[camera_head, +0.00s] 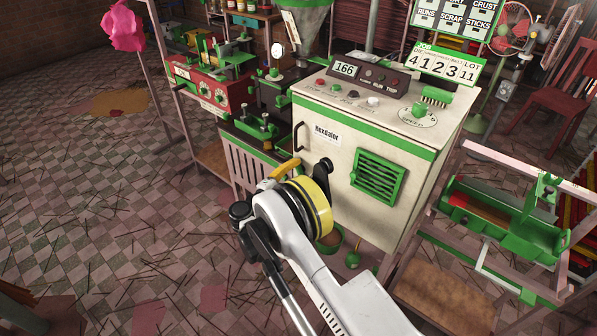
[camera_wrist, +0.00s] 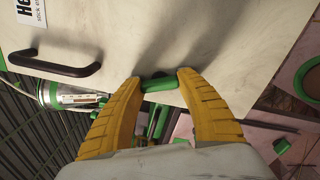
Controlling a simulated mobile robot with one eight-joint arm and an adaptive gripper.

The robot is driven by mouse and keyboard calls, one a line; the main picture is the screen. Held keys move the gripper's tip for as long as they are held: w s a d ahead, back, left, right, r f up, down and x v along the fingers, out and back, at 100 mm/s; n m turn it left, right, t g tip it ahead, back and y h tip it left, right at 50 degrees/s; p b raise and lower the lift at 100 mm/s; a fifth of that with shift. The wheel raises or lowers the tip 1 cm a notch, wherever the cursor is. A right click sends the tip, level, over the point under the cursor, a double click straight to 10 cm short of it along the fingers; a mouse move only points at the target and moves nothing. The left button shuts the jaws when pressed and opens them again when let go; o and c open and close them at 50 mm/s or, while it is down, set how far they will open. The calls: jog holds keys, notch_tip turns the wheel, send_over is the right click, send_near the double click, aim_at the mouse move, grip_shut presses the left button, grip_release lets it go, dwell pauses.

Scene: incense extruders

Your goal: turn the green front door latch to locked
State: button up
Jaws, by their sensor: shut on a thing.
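The green latch (camera_wrist: 158,84) shows in the wrist view as a short green bar at the edge of the cream front door (camera_wrist: 200,35). My gripper (camera_wrist: 160,80) has its two yellow fingers closed on the ends of this bar. The bar lies roughly parallel to the black door handle (camera_wrist: 60,67). In the head view the door (camera_head: 335,170) is on the front of the cream machine, and a yellow finger of my gripper (camera_head: 285,169) shows near its lower left. My wrist hides the latch there.
A green vent grille (camera_head: 378,177) is on the door's right part. A red control box (camera_head: 215,88) and green fittings stand left of the machine. A green tray (camera_head: 510,222) on a wooden frame is at right. Thin sticks litter the tiled floor.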

jog(key=m, duration=0.4)
jog(key=shift+m, duration=0.3)
jog(key=m, duration=0.4)
jog(key=shift+m, duration=0.3)
jog(key=o, duration=1.2)
jog(key=v, duration=1.2)
